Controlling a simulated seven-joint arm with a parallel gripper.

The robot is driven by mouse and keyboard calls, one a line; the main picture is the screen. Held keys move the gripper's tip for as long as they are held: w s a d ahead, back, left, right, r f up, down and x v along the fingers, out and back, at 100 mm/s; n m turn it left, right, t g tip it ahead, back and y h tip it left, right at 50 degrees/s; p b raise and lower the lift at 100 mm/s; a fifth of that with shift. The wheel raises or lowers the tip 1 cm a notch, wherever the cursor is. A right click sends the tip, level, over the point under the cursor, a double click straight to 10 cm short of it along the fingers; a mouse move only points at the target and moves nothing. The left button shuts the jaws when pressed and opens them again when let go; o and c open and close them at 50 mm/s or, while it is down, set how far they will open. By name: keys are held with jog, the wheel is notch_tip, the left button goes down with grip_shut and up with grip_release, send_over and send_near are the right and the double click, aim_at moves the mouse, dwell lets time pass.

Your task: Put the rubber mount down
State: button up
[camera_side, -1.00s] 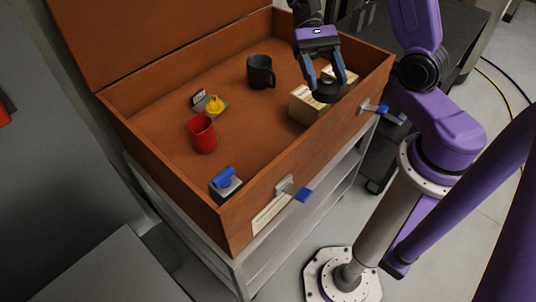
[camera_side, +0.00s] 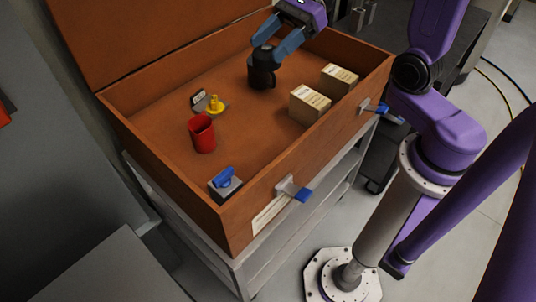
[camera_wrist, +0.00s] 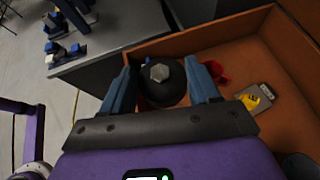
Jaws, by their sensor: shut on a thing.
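The rubber mount (camera_wrist: 163,94) is a dark round piece with a metal hex bolt head on top. It sits between the two blue fingers of my gripper (camera_wrist: 162,78) in the wrist view, and the jaws are shut on it.
A red cup (camera_side: 202,134), a yellow piece on a grey plate (camera_side: 215,104) and a blue-topped block (camera_side: 225,182) stand in the crate. Two cardboard boxes (camera_side: 309,105) (camera_side: 338,80) stand along the right wall.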

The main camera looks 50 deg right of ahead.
notch_tip(320, 180, down, 29)
jog(key=shift+r, duration=0.2)
dwell(1.0)
jog(key=shift+f, duration=0.6)
jog(key=o, duration=1.1)
jog(key=shift+o, duration=0.2)
jog(key=shift+s, duration=0.1)
jog(key=shift+r, duration=0.1)
jog(key=shift+r, duration=0.6)
jog(key=v, duration=0.3)
notch_tip(320, 180, up, 7)
